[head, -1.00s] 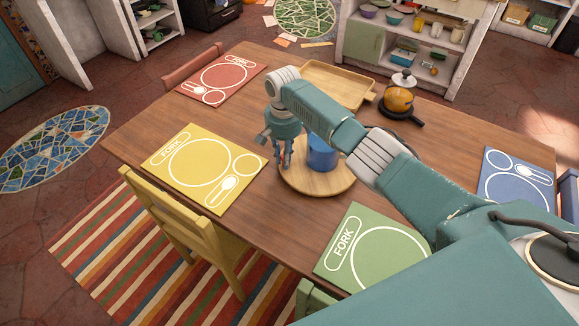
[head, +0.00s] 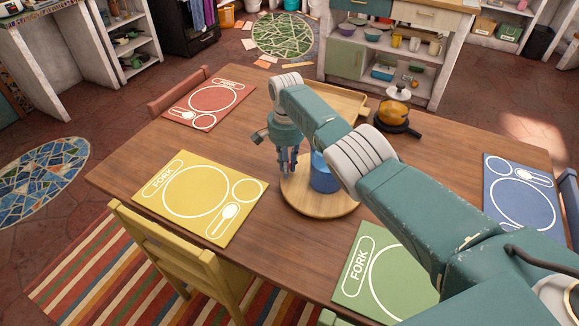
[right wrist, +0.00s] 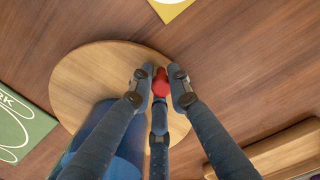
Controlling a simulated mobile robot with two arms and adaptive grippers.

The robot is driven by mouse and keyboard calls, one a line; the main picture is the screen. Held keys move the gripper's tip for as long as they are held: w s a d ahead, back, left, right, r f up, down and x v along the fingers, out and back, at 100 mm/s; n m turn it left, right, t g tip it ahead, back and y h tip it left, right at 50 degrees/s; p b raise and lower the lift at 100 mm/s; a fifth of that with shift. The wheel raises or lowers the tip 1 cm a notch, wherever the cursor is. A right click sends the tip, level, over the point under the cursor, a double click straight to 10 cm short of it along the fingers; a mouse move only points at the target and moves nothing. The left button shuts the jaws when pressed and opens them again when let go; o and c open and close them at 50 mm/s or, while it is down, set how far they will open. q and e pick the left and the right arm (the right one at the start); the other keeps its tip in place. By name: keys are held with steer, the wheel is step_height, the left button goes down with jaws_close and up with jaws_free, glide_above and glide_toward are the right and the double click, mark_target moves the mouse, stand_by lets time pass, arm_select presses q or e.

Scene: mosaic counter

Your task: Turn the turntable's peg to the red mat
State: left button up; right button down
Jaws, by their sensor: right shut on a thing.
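The round wooden turntable (head: 325,207) lies on the table with a blue mug-like vessel (head: 323,176) on it. My right gripper (head: 287,168) is low over its left, far-left rim. In the right wrist view the right gripper (right wrist: 161,86) is shut on the red peg (right wrist: 161,77) near the turntable's edge (right wrist: 85,70). The peg is hidden in the head view. The red mat (head: 208,98) lies at the table's far left, beyond the peg. My left gripper is out of view.
A yellow mat (head: 200,197) lies left of the turntable, a green mat (head: 385,265) at the near right and a blue mat (head: 520,190) at the right. A wooden tray (head: 333,101) and an orange pot (head: 396,108) stand behind my arm.

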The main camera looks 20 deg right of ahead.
steer(key=shift+w+r+m+b, duration=0.1)
steer(key=shift+w+m+b, duration=0.5)
steer(key=shift+w, duration=0.15)
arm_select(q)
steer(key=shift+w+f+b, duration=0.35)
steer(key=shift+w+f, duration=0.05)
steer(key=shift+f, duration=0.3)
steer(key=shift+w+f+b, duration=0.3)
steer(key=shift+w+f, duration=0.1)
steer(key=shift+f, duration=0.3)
arm_select(e)
steer(key=shift+w+d+r+m, duration=0.15)
steer(key=shift+w+d+m, duration=0.25)
steer(key=shift+d+m, duration=0.1)
steer(key=c, duration=1.9)
jaws_free()
steer(key=shift+o, duration=1.2)
steer(key=shift+a, duration=0.1)
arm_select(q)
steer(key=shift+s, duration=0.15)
arm_select(e)
step_height(320, 180, up, 12)
